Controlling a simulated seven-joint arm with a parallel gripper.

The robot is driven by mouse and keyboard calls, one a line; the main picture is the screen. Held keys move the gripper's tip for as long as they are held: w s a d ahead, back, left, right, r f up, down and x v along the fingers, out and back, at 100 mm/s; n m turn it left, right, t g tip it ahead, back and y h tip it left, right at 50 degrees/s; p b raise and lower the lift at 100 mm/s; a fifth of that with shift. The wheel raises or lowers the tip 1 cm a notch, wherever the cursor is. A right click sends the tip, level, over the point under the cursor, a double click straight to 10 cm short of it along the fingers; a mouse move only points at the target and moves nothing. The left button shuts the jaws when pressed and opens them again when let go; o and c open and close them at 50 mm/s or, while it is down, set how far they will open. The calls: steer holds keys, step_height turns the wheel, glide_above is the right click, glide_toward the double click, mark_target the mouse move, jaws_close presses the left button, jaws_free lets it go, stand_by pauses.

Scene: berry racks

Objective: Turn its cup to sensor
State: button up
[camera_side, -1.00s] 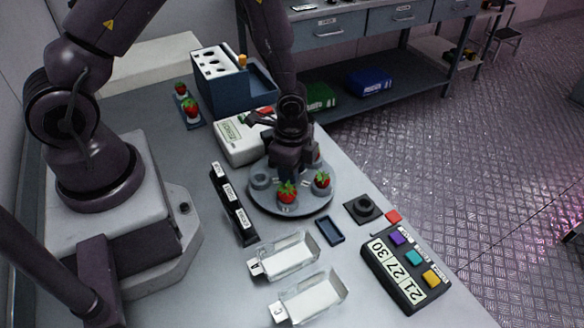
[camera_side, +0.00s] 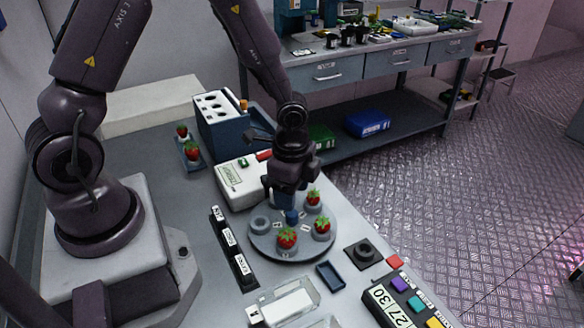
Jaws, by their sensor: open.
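A round grey turntable (camera_side: 272,247) stands mid-table with a blue knob (camera_side: 292,217) at its centre. An empty grey cup (camera_side: 260,225) is at the left. My gripper (camera_side: 285,200) points down just above the knob. It is open; the fingertips are small and dark, and whether they touch the knob is unclear. A white device with a display (camera_side: 233,183), perhaps the sensor, stands behind the turntable, partly behind my gripper.
A labelled black strip (camera_side: 233,250) lies left of the turntable. A clear box (camera_side: 288,300) is in front. A blue rack (camera_side: 220,120) stands behind.

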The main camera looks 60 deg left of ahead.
step_height(320, 180, up, 6)
steer(key=shift+r, duration=0.25)
steer(key=s+r+n+t, duration=0.2)
steer(key=s+r+n, duration=0.3)
steer(key=r, duration=0.4)
steer(key=s+a+r+n+t, duration=0.1)
steer(key=s+r+n+t, duration=0.2)
steer(key=r, duration=0.7)
steer(key=s+n, duration=0.2)
steer(key=s, duration=0.2)
steer(key=shift+s+r+n+t, duration=0.2)
steer(key=shift+r+n+t, duration=0.1)
steer(key=shift+n, duration=0.1)
